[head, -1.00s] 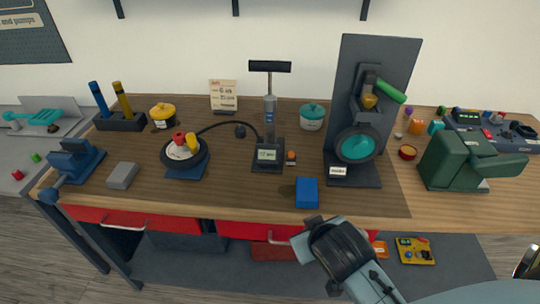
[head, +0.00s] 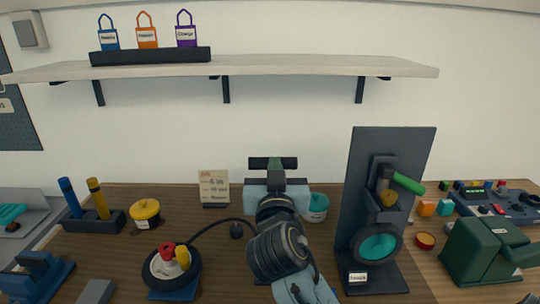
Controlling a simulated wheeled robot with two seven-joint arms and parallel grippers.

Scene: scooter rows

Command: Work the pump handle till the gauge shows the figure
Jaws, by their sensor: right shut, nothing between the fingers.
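The pump's black T-shaped handle (head: 258,163) shows just above my right gripper. My right gripper (head: 275,168) is in front of the middle of the handle, shut with nothing held; I cannot tell whether it touches the handle. My right wrist and forearm hide the pump's column, base and the gauge display. A black hose (head: 215,222) runs from behind my arm to a small wheel (head: 190,278) with red and yellow parts on it. A cream card (head: 214,188) with small writing stands behind, too small to read surely. My left gripper is not in view.
A tall dark panel (head: 396,150) with a green lever (head: 408,183) stands close right of my arm. A teal pot (head: 317,208) is just behind. A yellow pot (head: 145,213) stands left. A shelf (head: 300,68) hangs above. A green machine (head: 482,250) is at the right.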

